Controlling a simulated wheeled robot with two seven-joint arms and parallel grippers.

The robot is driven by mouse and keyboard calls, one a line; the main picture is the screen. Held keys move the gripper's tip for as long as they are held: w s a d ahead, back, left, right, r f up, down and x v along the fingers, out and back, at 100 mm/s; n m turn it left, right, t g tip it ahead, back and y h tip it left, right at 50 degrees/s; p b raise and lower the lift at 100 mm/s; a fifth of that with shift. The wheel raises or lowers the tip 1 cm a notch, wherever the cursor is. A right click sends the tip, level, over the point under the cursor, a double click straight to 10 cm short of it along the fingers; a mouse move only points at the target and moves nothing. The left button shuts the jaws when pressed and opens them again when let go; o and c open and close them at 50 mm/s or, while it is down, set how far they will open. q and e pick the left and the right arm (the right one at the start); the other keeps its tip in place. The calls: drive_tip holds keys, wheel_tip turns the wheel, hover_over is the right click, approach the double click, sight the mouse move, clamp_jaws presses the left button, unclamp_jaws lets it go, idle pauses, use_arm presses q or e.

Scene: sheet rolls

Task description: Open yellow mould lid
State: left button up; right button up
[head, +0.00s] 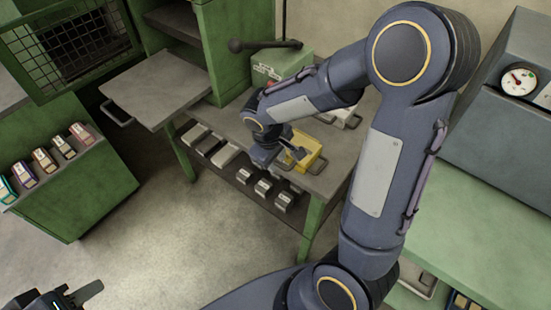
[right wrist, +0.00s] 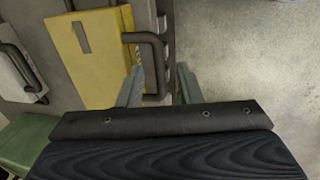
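The yellow mould (head: 308,146) sits near the front edge of the grey-topped bench (head: 334,179). In the right wrist view, the yellow mould lid (right wrist: 88,62) fills the upper left, and its dark bent handle (right wrist: 151,50) juts out to the right. My right gripper (right wrist: 158,82) is open, with one finger on each side of the handle's lower end. I cannot tell whether a finger touches it. In the head view, my right gripper (head: 288,153) partly covers the mould. My left gripper (head: 72,298) is at the bottom left, cut by the frame, far from the mould.
A grey mould (right wrist: 20,75) with a dark handle lies left of the yellow one. Several grey blocks (head: 264,186) stand on the shelf below. A green press with a black lever (head: 268,44) is behind. A green cabinet (head: 72,178) stands left. The floor (head: 190,240) is clear.

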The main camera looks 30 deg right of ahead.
drive_tip(key=shift+f, duration=0.1)
clamp_jaws()
idle(0.4)
